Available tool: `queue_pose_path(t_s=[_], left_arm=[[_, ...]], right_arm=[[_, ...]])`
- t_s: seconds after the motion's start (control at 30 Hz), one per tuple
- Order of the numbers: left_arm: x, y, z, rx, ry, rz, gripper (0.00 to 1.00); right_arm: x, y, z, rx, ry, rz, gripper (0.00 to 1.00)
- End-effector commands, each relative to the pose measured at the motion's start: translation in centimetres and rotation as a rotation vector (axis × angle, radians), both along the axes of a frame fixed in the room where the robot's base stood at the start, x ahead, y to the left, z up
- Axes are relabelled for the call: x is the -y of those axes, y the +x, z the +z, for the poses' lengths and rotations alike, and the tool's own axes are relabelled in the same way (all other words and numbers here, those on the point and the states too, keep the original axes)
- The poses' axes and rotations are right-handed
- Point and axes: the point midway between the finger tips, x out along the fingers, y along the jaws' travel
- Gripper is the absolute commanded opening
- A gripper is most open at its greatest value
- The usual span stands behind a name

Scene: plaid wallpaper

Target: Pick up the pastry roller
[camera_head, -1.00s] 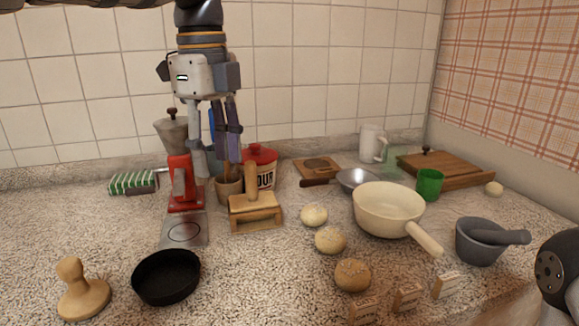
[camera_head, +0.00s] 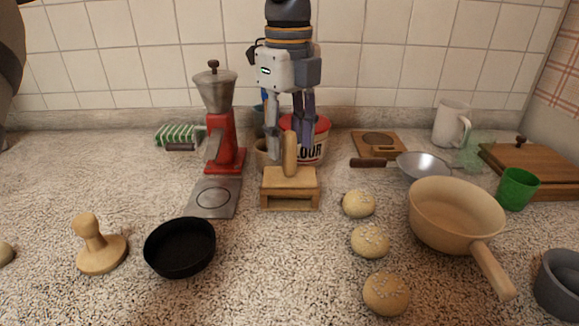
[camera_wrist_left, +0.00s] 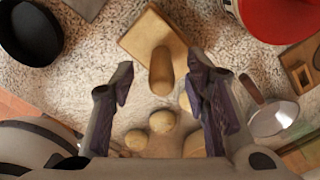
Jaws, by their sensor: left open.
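The pastry roller appears to be the pale wooden tool (camera_head: 291,190) standing on the counter, with a wide block-like frame below and an upright rounded handle. In the left wrist view its wooden body (camera_wrist_left: 150,32) is at the upper middle, with the handle pointing toward the camera. My left gripper (camera_head: 288,146) points down at the handle's upper end, fingers open. In the left wrist view, the handle shows between the spread fingers (camera_wrist_left: 161,74), with a gap on both sides. Whether the fingertips are level with its top is hard to tell. My right gripper is not in view.
A red grinder (camera_head: 223,140) stands left of the tool, and a red-lidded flour canister (camera_head: 316,146) close behind it. A black pan (camera_head: 180,248) lies front left. Several dough buns (camera_head: 370,241) and a cream saucepan (camera_head: 455,215) are to the right. Counter in front is clear.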

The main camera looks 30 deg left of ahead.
Motion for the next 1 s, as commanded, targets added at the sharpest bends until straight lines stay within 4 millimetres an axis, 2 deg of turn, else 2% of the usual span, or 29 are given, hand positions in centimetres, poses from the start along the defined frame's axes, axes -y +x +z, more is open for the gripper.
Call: queue_pose_path(t_s=[0.1, 0.27, 0.47, 0.83, 1.0], left_arm=[[0.0, 0.0, -0.9, 0.002, 0.0, 0.001, 0.43], [0.0, 0.0, -0.9, 0.002, 0.0, 0.001, 0.43], [0.0, 0.0, -0.8, 0.002, 0.0, 0.001, 0.0], [0.0, 0.0, -0.7, 0.003, 0.0, 0.001, 0.0], [0.0, 0.1, 0.9, 0.003, 0.001, 0.001, 0.0]], right_arm=[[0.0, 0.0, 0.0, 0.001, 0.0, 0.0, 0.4], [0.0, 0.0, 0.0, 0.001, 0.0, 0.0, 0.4], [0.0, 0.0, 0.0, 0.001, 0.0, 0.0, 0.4], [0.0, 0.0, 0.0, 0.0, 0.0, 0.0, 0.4], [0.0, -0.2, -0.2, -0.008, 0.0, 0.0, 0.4]])
